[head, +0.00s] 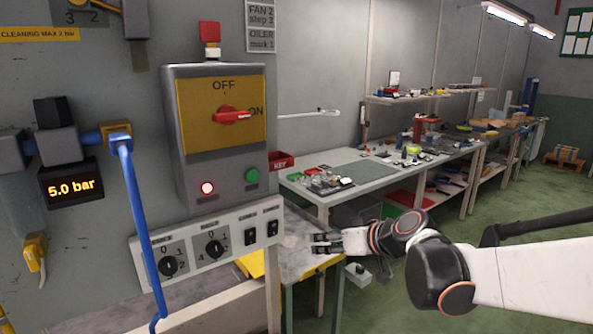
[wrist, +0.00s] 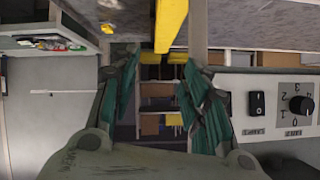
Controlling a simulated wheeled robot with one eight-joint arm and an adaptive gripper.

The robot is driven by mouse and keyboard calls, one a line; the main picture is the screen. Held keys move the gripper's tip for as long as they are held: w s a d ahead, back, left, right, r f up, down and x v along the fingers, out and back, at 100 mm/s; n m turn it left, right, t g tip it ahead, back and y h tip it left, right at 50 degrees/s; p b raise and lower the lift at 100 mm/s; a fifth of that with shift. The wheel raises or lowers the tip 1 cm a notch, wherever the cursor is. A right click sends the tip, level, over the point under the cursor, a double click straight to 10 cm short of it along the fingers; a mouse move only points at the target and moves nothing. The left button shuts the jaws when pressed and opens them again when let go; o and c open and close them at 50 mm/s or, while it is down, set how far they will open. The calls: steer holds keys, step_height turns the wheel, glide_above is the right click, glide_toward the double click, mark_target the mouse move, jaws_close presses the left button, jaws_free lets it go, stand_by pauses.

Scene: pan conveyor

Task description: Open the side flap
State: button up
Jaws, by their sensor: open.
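My gripper (head: 318,243) is open and empty at the end of my white arm, right of the control panel in the head view. In the wrist view my gripper (wrist: 159,62) shows two green-padded fingers spread apart, with nothing between them. A grey surface with a yellow edge (head: 250,264) lies just left of and behind the gripper in the head view. A yellow bar (wrist: 171,22) shows beyond the fingertips in the wrist view. I cannot tell for sure which part is the side flap.
A grey box with a red rotary switch (head: 232,116) stands left, above a panel of knobs and rocker switches (head: 208,249). A blue hose (head: 138,215) hangs at left. A long workbench (head: 380,172) with small items runs back right.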

steer(key=s+d+f+m+g+h, duration=0.1)
steer(key=s+d+m+h, duration=0.2)
steer(key=s, duration=0.6)
steer(key=s+d+f+h, duration=0.2)
steer(key=s+d, duration=0.3)
steer(key=s, duration=0.4)
steer(key=s+d+f+m+g+h, duration=0.1)
steer(key=s+d+m+h, duration=0.2)
steer(key=s, duration=0.6)
steer(key=w+a+f+n+y+p, duration=0.1)
steer(key=w+a+n+y, duration=0.1)
steer(key=w, duration=1)
steer(key=w+a+f+n+y+p, duration=0.1)
steer(key=w+n+y, duration=0.2)
steer(key=w, duration=0.9)
steer(key=w+d+f+n+t+y+p, duration=0.1)
steer(key=w+f+n+t+y, duration=0.1)
steer(key=w+f, duration=0.6)
steer(key=w+f+n+t+y+p, duration=0.1)
steer(key=w+f, duration=0.4)
steer(key=f, duration=0.4)
steer(key=b+x, duration=0.4)
steer(key=x, duration=1)
steer(key=shift+d, duration=0.1)
